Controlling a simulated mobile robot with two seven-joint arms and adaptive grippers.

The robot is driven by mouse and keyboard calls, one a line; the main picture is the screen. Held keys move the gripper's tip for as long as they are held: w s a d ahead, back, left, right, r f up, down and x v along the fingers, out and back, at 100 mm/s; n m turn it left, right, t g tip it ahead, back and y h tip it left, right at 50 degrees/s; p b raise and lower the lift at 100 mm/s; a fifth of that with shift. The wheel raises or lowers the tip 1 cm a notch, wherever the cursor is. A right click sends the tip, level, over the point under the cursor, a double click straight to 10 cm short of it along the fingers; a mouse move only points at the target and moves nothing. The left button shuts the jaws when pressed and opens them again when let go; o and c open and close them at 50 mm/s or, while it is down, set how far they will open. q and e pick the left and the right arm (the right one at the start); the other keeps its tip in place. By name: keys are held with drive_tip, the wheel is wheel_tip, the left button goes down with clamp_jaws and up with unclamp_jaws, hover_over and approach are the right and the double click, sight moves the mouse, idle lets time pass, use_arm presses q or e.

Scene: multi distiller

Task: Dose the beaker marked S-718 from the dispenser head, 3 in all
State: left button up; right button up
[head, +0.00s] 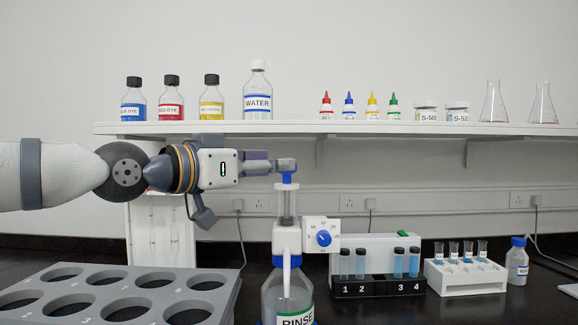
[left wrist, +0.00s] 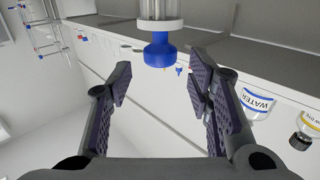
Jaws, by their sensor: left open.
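The dispenser head (head: 287,238) is a white body with a clear cylinder, a blue dial (head: 323,238) and a downward white nozzle. It sits on a clear bottle labelled RINSE (head: 290,300). My left gripper (head: 284,165) is at the blue top of the dispenser, reaching in from the left. In the left wrist view the open left gripper (left wrist: 163,85) has the blue dispenser top (left wrist: 160,52) ahead, between the line of its fingers; contact cannot be told. No beaker marked S-718 can be made out. My right gripper is not in view.
A grey rack with round holes (head: 115,275) fills the front left. Right of the dispenser stand a numbered tube rack (head: 380,289), a white vial rack (head: 466,279) and a small blue-capped bottle (head: 518,262). A shelf (head: 350,128) with bottles and flasks runs above.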

use_arm(q)
drive_tip(key=x, duration=0.4)
drive_tip(key=shift+w+d, duration=0.25)
clamp_jaws()
drive_tip(key=shift+r, duration=1.1)
unclamp_jaws()
drive_tip(key=shift+f, duration=0.1)
drive_tip(key=shift+s+a, duration=0.1)
